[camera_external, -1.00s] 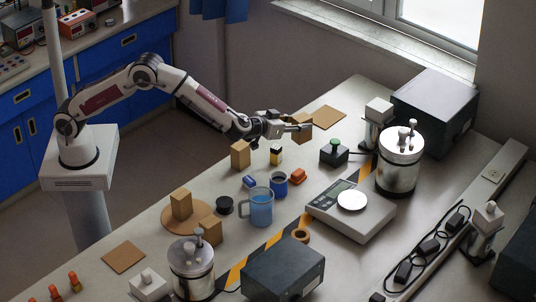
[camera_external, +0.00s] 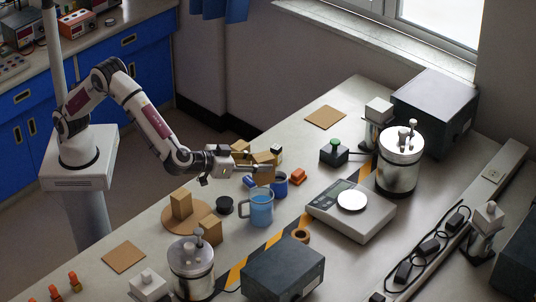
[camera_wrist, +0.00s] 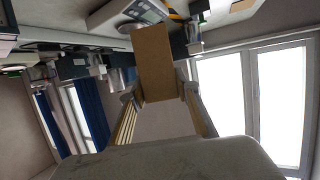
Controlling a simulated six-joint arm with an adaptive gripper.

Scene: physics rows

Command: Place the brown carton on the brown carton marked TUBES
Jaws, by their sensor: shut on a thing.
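My gripper (camera_external: 264,170) is shut on a brown carton (camera_external: 263,158) and holds it above the table, near the blue mugs. In the wrist view the held carton (camera_wrist: 155,60) sits between the two fingers. Another brown carton (camera_external: 240,147) stands behind my gripper and is partly hidden by it. One brown carton (camera_external: 181,205) stands upright on a round brown board (camera_external: 168,222), and another brown carton (camera_external: 209,228) is at that board's right edge. I cannot read a TUBES marking on any carton.
A blue jug (camera_external: 261,208), a small blue mug (camera_external: 280,186), a black lid (camera_external: 224,205) and an orange block (camera_external: 298,176) are close to the held carton. A scale (camera_external: 350,212) and steel canister (camera_external: 192,268) stand farther off. A flat brown square (camera_external: 326,117) lies bare at the back.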

